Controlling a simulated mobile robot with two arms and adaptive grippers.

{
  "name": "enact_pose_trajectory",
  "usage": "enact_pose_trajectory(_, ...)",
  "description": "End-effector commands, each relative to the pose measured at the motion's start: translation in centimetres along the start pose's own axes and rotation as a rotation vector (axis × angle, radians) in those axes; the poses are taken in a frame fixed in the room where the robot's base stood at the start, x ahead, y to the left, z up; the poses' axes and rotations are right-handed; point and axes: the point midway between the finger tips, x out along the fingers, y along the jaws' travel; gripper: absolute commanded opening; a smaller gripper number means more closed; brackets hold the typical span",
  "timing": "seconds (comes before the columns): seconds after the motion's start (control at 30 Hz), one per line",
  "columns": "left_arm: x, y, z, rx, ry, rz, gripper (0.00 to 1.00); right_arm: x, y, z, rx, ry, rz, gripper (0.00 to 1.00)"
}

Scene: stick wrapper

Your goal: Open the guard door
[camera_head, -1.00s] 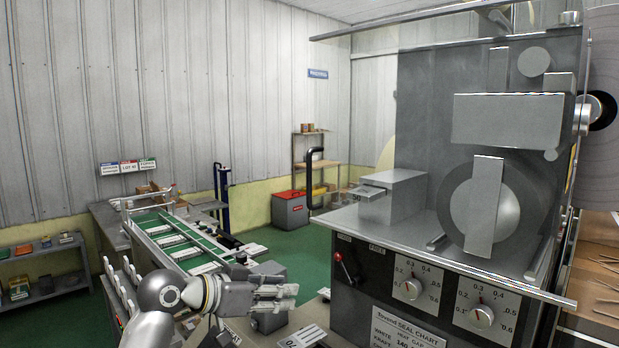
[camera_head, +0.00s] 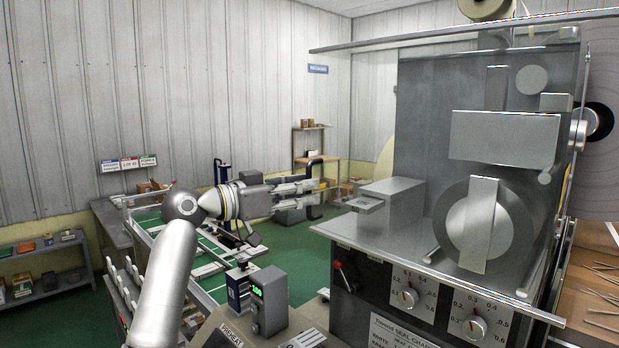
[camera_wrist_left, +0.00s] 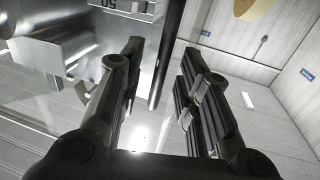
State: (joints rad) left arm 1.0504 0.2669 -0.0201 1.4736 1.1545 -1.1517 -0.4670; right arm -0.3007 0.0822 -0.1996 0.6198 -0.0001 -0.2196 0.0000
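The guard door appears to be a clear panel on the front of the grey machine; its edges are hard to make out. Its black upright handle (camera_head: 312,158) stands out at the left of the machine. My left gripper (camera_head: 317,186) reaches across from the left, level with the handle's middle and overlapping it. In the left wrist view the fingers (camera_wrist_left: 162,58) are open, with the dark handle bar (camera_wrist_left: 170,40) between them near the tips. I see no clear contact. My right gripper is out of view.
The machine's front panel has a red-tipped lever (camera_head: 343,270) and dials (camera_head: 408,298). A metal rail (camera_head: 430,42) runs along the machine's top.

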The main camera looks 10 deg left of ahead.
Motion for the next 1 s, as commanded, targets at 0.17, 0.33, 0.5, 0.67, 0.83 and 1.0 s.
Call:
enact_pose_trajectory(0.17, 1.9, 0.0, -0.1, -0.001, 0.0, 0.0, 0.32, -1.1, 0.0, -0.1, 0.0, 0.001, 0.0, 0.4)
enact_pose_trajectory(0.33, 2.3, -0.1, 0.1, 0.001, 0.0, -0.002, 0.32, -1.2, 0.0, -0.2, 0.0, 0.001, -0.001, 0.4)
enact_pose_trajectory(0.5, 2.3, -0.1, 0.1, 0.001, 0.0, -0.001, 0.32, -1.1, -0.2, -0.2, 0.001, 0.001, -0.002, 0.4)
enact_pose_trajectory(0.67, 2.2, -0.1, 0.1, 0.001, 0.0, -0.001, 0.13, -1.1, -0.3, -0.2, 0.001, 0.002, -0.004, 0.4)
enact_pose_trajectory(0.83, 2.2, -0.1, 0.1, 0.001, 0.0, -0.001, 0.0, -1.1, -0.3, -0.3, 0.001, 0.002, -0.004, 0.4)
enact_pose_trajectory(1.0, 2.2, -0.1, 0.1, 0.001, 0.0, -0.001, 0.0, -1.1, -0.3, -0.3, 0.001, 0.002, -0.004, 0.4)
